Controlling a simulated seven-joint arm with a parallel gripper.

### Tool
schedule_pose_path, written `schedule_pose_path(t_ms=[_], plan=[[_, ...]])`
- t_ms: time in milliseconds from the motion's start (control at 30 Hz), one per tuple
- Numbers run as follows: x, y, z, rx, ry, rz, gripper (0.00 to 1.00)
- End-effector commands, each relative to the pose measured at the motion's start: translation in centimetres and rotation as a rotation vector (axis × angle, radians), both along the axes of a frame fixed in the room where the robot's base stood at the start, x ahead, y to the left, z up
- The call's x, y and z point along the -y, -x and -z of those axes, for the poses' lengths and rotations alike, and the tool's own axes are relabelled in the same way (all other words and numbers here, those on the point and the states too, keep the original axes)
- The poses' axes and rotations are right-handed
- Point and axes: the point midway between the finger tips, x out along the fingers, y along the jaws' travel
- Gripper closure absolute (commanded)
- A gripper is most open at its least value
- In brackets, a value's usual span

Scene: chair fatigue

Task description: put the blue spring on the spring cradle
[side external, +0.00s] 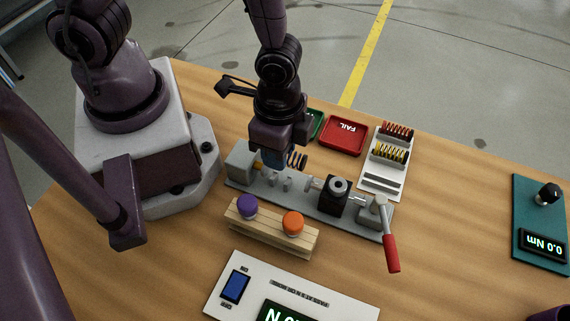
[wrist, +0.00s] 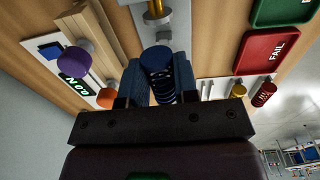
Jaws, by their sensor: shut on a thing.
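The blue spring (side external: 297,160) is between the fingers of my gripper (side external: 278,163), with its coils sticking out to the right. In the wrist view its round blue end (wrist: 155,58) and dark coils (wrist: 168,98) show between the two blue-grey fingers (wrist: 158,82). My gripper is shut on it, just above the left half of the grey fixture (side external: 355,221). Small upright supports on that fixture, which look like the spring cradle (side external: 287,184), stand just below the gripper. The gripper partly hides the spring and fixture, so I cannot tell whether they touch.
A wooden block with purple (side external: 247,207) and orange (side external: 292,222) knobs stands in front. The fixture's red-handled lever (side external: 391,252) is at right. Behind are a red FAIL tray (side external: 343,135), a green tray (side external: 317,123) and a white rack (side external: 372,160) with red and yellow springs.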

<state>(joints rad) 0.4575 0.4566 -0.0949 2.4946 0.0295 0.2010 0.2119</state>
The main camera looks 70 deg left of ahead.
Motion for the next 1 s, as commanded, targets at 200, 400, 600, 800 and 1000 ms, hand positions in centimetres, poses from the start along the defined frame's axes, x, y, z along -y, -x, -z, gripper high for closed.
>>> schedule_pose_path(t_ms=[200,400,600,800,1000], plan=[[0.0,0.0,1.8,-0.002,-0.001,0.001,0.98],[0.0,0.0,4.3,-0.004,-0.002,0.001,0.98],[0.0,0.0,5.5,0.0,0.0,0.002,0.98],[0.0,-0.1,5.4,0.001,0.0,0.001,0.98],[0.0,-0.1,5.7,0.001,0.0,0.001,0.56]])
